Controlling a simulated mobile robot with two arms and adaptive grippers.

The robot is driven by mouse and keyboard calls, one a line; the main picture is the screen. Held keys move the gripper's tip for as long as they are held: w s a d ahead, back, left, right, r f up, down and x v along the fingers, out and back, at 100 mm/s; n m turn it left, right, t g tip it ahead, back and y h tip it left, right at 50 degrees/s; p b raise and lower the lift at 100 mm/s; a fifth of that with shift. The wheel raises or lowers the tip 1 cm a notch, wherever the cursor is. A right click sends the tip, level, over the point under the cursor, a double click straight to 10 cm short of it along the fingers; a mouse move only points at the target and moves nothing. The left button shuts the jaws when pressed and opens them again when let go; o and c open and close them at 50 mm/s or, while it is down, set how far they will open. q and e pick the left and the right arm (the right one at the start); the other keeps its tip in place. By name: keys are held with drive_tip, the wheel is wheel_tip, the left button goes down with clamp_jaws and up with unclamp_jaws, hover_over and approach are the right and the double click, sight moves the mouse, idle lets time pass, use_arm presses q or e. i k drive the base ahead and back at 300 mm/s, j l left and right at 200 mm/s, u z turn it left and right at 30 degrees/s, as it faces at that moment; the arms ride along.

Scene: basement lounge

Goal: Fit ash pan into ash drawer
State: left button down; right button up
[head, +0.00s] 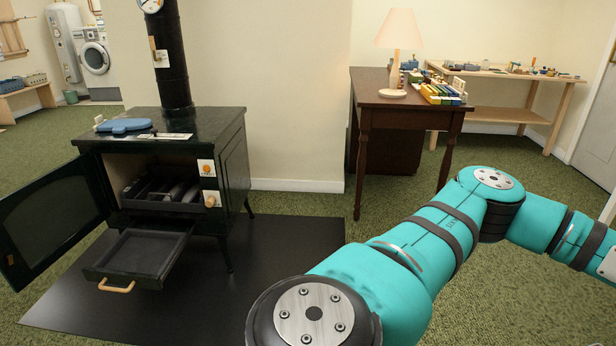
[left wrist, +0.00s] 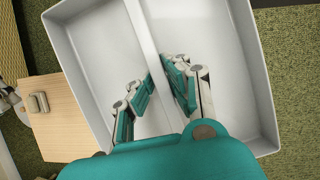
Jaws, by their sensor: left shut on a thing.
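The dark ash drawer (head: 137,252) is pulled out low at the front of the black stove (head: 178,125) in the head view. It looks empty, with a light wooden handle on its front. The ash pan (left wrist: 95,55) fills much of the left wrist view as a pale grey tray with raised walls and a central divider. My left gripper (left wrist: 160,78) is shut on that divider. The head view shows neither the pan nor this gripper.
The stove door (head: 50,222) stands open to the left, with dark logs inside. A black floor plate (head: 285,250) lies under the stove. A wooden desk (head: 430,110) with a lamp stands behind. The wrist view shows a light wooden surface (left wrist: 65,125) beside the pan.

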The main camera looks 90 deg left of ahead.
sight(142, 257)
drive_tip(key=j+u, duration=0.1)
drive_tip(key=u, duration=0.4)
drive_tip(key=j+u, duration=0.15)
drive_tip(key=u, duration=0.3)
drive_tip(key=j+u, duration=0.15)
drive_tip(key=u, duration=0.35)
drive_tip(key=j+u, duration=0.15)
drive_tip(key=u, duration=0.3)
drive_tip(key=j+u, duration=0.1)
drive_tip(key=u, duration=0.4)
